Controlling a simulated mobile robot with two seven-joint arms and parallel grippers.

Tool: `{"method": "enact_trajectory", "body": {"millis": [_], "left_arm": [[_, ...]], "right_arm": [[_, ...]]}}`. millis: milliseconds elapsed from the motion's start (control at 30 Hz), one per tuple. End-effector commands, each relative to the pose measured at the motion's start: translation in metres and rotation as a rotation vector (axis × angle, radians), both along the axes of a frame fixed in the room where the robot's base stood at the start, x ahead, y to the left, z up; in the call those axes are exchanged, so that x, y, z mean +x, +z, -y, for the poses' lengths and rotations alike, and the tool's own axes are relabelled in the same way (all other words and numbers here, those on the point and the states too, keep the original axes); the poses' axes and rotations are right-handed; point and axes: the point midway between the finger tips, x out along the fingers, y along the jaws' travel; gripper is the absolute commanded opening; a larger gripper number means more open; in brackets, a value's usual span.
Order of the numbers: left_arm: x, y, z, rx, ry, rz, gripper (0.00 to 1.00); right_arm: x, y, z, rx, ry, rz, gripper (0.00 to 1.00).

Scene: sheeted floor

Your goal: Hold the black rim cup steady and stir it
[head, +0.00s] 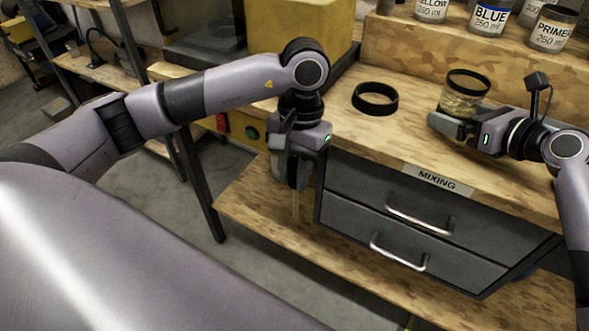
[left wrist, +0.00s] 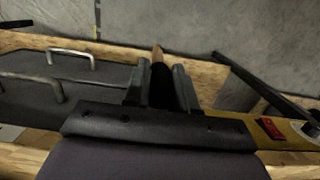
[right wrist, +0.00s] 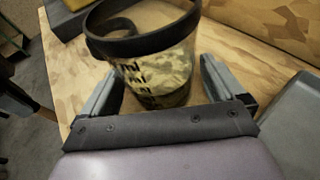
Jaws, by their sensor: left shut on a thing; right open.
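The black rim cup (head: 462,98) is clear, with printed marks and mottled contents, and stands upright on the bench. My right gripper (head: 460,117) is open, low beside the cup. In the right wrist view the cup (right wrist: 160,68) is between the two spread fingers, and I cannot tell whether they touch it.
A black ring (head: 375,98) lies on the bench left of the cup. Labelled paint jars (head: 490,18) stand on the raised shelf behind. Grey drawers (head: 400,220) with metal handles are below the MIXING label (head: 437,181). The bench front between the grippers is clear.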

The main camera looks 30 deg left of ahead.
Motion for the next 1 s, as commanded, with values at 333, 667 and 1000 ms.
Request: {"method": "enact_trajectory", "body": {"millis": [333,667,1000], "left_arm": [[0.0,-0.0002,0.0001,0.0,0.0,0.0,0.0],[0.0,-0.0002,0.0001,0.0,0.0,0.0,0.17],[0.0,-0.0001,0.0001,0.0,0.0,0.0,0.0]], "right_arm": [[0.001,0.0,-0.0011,0.0,-0.001,0.002,0.83],[0.0008,-0.0003,-0.0011,-0.001,0.0,0.001,0.44],[0.0008,0.0007,-0.0012,0.001,0.0,0.002,1.0]]}}
